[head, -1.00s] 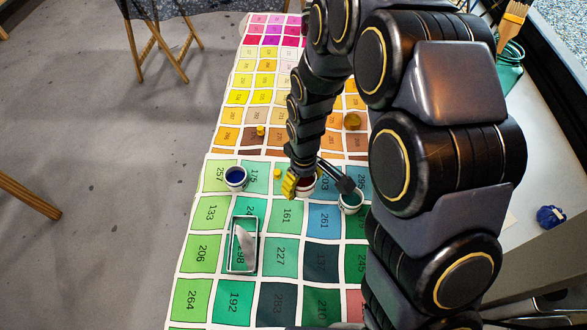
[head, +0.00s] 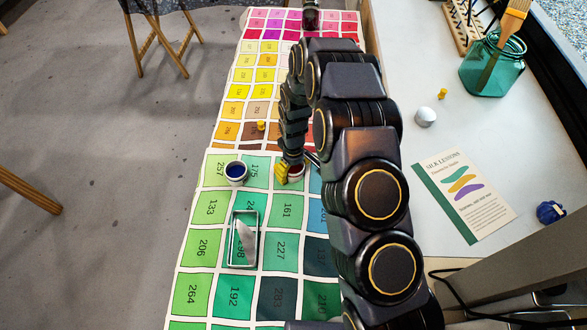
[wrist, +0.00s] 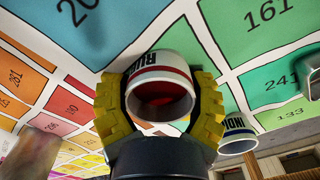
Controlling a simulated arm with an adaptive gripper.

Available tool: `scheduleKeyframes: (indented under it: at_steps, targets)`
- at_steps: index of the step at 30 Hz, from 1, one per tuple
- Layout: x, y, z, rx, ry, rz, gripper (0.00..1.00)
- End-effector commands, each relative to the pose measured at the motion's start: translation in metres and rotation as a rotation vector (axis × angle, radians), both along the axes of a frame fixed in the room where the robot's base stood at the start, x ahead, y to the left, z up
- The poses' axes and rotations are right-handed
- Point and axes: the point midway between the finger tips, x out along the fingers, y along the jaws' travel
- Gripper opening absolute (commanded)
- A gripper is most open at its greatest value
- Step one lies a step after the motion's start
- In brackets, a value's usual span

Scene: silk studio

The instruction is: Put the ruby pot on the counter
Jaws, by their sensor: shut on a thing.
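My gripper (head: 285,174) has yellow fingers and is shut on the ruby pot (head: 297,172), a small white pot with red inside. In the wrist view the yellow fingers (wrist: 160,105) press on both sides of the ruby pot (wrist: 162,68), whose red rim band and part of its label show. The pot is over the colour-chart cloth; I cannot tell how far it is off it. The counter (head: 405,165) is the pale surface to the right of the cloth, partly hidden by my arm.
A blue pot (head: 236,173) stands left of my gripper, near a metal tray (head: 232,252). On the counter are a green jar (head: 492,70) with a brush, a white knob-like object (head: 426,117), a leaflet (head: 465,190) and a blue item (head: 551,212). Bare counter lies between them.

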Motion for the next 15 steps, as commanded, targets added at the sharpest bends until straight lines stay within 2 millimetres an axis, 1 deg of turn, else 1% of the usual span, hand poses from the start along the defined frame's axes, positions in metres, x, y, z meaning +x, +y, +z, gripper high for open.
scheduleKeyframes:
  at_steps: [10, 11, 12, 13, 15]
  targets:
    - [0.0006, 0.0004, -0.0033, 0.001, -0.002, 0.0, 0.27]
    - [0.0007, 0.0004, -0.0033, 0.001, -0.002, 0.0, 0.69]
    - [0.0007, 0.0004, -0.0031, 0.001, -0.002, 0.0, 0.86]
    - [0.0007, 0.0004, -0.003, 0.001, -0.002, 0.0, 0.94]
    - [0.0006, 0.0004, -0.003, 0.001, -0.002, 0.0, 0.94]
